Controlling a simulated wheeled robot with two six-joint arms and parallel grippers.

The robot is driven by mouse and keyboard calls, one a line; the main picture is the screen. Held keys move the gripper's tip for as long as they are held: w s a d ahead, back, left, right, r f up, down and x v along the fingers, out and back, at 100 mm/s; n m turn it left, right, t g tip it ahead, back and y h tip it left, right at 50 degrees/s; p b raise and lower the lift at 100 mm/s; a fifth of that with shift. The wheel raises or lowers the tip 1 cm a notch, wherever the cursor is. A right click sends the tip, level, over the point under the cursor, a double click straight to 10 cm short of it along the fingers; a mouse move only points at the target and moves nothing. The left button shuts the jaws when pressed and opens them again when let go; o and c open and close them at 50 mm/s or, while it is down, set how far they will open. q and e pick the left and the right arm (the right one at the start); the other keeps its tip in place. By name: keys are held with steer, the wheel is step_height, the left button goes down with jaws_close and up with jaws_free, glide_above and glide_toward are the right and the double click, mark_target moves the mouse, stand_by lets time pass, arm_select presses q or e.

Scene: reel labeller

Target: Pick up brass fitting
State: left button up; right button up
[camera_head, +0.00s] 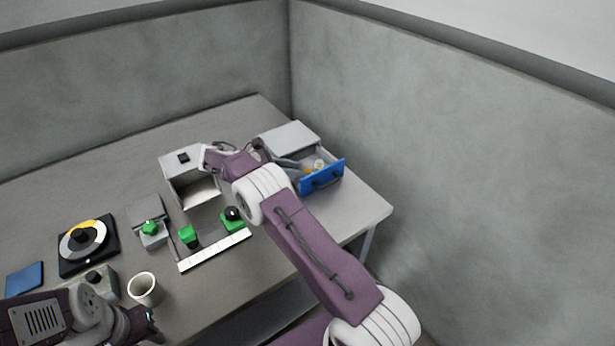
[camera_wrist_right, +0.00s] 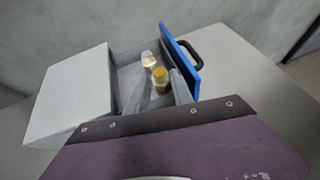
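The brass fitting (camera_wrist_right: 160,80) looks like a small gold-topped cylinder. It stands in the open blue-fronted drawer (camera_head: 321,175), beside a pale-topped piece (camera_wrist_right: 148,59); in the head view both pieces are small. My right gripper (camera_head: 285,163) is by the left side of the drawer, partly hidden behind my own forearm.
The drawer's grey cabinet (camera_head: 288,136) stands at the table's right end. An open-fronted grey box (camera_head: 186,172), green pieces (camera_head: 188,236), a white strip (camera_head: 215,250) and a round dial (camera_head: 84,241) are left of it. Walls stand behind and to the right.

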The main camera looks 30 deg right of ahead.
mark_target(307, 170)
steer(key=x, duration=0.3)
jaws_close()
step_height(307, 170, up, 10)
steer(key=p, duration=0.1)
